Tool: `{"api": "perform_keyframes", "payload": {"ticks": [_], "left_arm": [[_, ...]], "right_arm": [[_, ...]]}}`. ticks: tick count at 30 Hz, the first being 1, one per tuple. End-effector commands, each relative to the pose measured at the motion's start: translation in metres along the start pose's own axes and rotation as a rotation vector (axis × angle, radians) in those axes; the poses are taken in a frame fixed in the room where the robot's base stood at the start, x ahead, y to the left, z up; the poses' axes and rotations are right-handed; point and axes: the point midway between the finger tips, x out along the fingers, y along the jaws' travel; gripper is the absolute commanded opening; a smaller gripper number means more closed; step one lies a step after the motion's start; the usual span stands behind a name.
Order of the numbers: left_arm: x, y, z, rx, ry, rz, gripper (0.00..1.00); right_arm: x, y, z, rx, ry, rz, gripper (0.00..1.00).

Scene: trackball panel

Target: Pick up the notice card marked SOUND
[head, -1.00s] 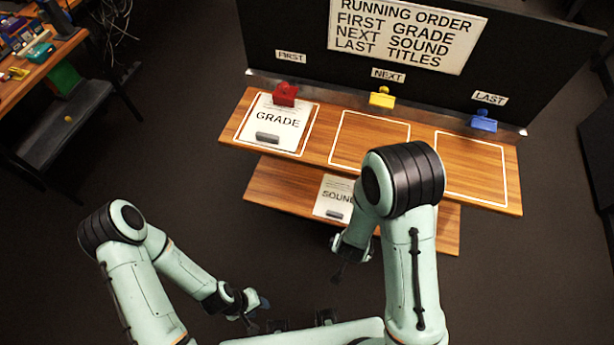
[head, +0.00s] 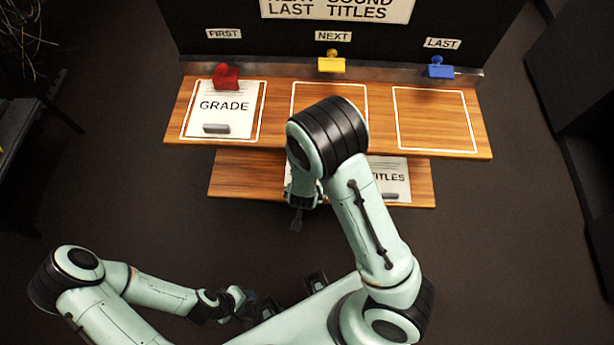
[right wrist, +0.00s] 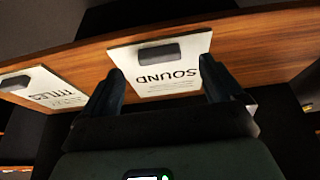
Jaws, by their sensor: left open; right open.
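The SOUND card (right wrist: 172,82) is white with a grey grip block and shows upside down in the right wrist view. It lies on the lower wooden shelf (head: 232,175). In the head view my right arm hides it. My right gripper (right wrist: 161,70) is open, with its two fingers framing the card in the right wrist view; I cannot tell whether they touch it. In the head view the right gripper (head: 297,212) is at the lower shelf's front edge. My left gripper (head: 246,304) is open and empty, low and away from the shelves.
The TITLES card (head: 391,174) lies on the lower shelf beside the SOUND card. The GRADE card (head: 222,115) is in the first outlined space under a red clip (head: 227,76). A yellow clip (head: 331,60) and a blue clip (head: 437,67) stand over the other two spaces.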

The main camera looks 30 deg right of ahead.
Motion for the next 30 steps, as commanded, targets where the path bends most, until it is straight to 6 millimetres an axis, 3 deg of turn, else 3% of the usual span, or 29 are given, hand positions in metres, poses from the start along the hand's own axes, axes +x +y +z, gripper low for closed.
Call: {"api": "perform_keyframes", "payload": {"ticks": [6,15,16,17,21,30], "left_arm": [[0.014,-0.006,0.004,-0.002,-0.007,-0.002,0.43],[0.014,-0.006,0.004,-0.002,-0.007,-0.003,0.43],[0.014,-0.006,0.004,-0.002,-0.007,-0.003,0.43],[0.014,-0.006,0.004,-0.002,-0.007,-0.003,0.43],[0.014,-0.006,0.004,-0.003,-0.007,-0.003,0.43],[0.014,-0.006,0.004,-0.002,-0.007,-0.003,0.43]], "right_arm": [[0.035,0.002,0.001,0.001,-0.003,0.004,0.94],[0.040,0.001,-0.001,0.001,-0.001,0.001,0.94],[0.040,0.001,-0.001,0.001,-0.001,0.001,0.90],[0.040,0.001,-0.001,0.001,-0.001,0.001,0.81],[0.040,0.001,-0.001,0.001,-0.001,0.001,0.35],[0.040,0.001,-0.001,0.001,-0.001,0.001,0.32]]}}
